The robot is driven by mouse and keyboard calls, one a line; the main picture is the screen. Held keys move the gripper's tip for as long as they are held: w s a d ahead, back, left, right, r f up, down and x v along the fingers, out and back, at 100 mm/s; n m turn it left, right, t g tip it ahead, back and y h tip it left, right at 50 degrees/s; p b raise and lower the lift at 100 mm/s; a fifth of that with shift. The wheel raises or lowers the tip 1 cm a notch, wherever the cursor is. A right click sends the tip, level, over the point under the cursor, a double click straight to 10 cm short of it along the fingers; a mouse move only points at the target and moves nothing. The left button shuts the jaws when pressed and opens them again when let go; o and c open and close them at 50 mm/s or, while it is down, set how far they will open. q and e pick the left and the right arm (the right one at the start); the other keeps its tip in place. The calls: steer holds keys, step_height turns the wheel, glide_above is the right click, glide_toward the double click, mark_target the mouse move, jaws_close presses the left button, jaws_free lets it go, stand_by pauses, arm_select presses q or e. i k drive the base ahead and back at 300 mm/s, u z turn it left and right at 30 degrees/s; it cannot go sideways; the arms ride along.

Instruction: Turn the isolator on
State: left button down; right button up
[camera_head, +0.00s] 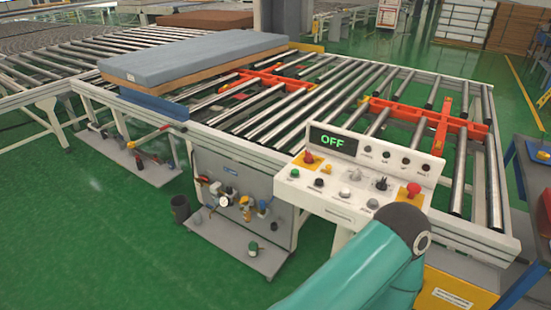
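A white control console (335,213) stands at the front of the roller conveyor. Its display (333,142) reads "OFF" in green letters. A red knob on a yellow plate (309,158) sits at the console's left, and another red knob on a yellow plate (413,190) sits at its right. Several small knobs and buttons lie between them, with a green button (294,173) at the left. I cannot tell which control is the isolator. My teal arm link reaches up in front of the console's lower right. Neither gripper is in view.
A blue-grey mattress (190,58) lies on the conveyor (310,105) at the back left. Orange-red cross frames (430,118) sit among the rollers. Valves and a gauge (225,201) stand left of the console. A blue-framed table (520,175) is at the right edge. Green floor is open at left.

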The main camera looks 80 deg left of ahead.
mark_target(308, 160)
steer(key=u, duration=0.15)
steer(key=k, duration=0.4)
steer(key=z, duration=0.55)
steer(key=i, duration=0.15)
steer(key=u, duration=3.2)
steer(key=i, duration=0.9)
steer(key=z, duration=0.25)
